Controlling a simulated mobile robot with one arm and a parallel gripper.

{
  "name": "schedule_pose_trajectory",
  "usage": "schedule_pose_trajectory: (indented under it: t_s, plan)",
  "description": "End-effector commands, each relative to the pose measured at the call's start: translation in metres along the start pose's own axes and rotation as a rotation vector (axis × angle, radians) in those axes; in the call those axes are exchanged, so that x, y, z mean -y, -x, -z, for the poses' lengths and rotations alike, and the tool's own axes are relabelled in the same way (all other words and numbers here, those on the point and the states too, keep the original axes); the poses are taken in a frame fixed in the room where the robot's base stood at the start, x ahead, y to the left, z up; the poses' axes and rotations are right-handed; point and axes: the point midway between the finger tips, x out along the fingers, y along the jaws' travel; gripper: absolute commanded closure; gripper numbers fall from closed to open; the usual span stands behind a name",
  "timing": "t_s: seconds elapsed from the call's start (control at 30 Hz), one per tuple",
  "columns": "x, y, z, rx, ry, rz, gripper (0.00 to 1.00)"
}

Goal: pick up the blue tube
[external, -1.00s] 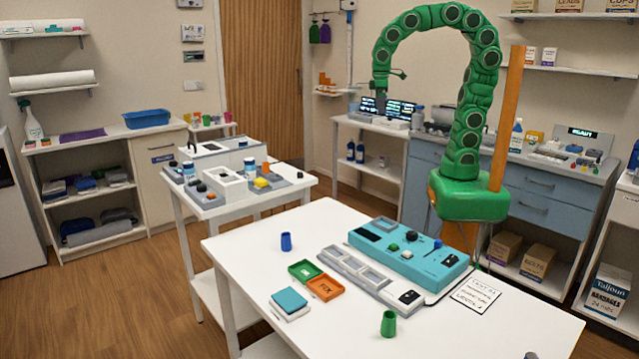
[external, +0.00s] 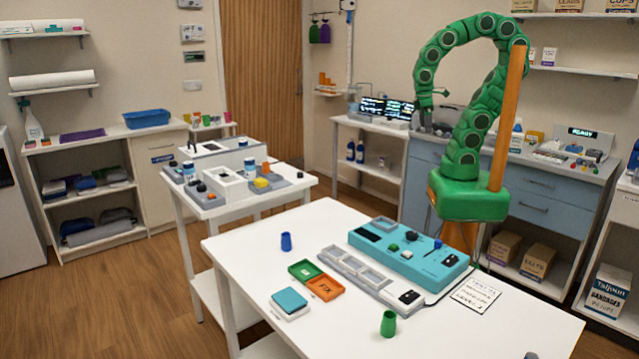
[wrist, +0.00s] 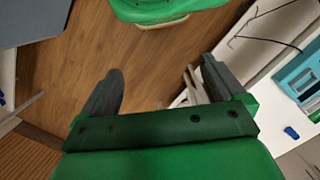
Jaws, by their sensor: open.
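The blue tube (external: 286,242) is a small blue cup-like piece standing upright on the white table, left of the teal device. A small blue piece, seemingly the same tube (wrist: 291,132), shows at the right edge of the wrist view. My gripper (wrist: 160,68) is open, its two dark fingers spread with nothing between them and the wood floor beyond. In the external view my arm arches high behind the table, its end hanging well above and right of the tube. The fingers are too small to make out there.
The white table (external: 240,262) also bears a teal device (external: 375,240), a grey slotted tray (external: 335,262), green and orange trays (external: 325,288), a teal-topped block (external: 290,301) and a green cup (external: 388,323). Bare tabletop surrounds the tube. A cluttered second table (external: 222,210) stands behind.

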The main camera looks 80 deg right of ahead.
Motion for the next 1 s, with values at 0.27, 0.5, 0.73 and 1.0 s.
schedule_pose_trajectory:
  t_s: [0.27,0.5,0.73,1.0]
  plan:
    - [0.000,0.000,0.000,0.000,0.000,0.000,0.37]
    - [0.001,0.000,0.001,0.001,0.000,0.002,0.37]
    - [0.026,0.004,0.025,0.012,-0.017,0.069,0.37]
    - [0.084,0.011,0.073,0.049,-0.070,0.217,0.37]
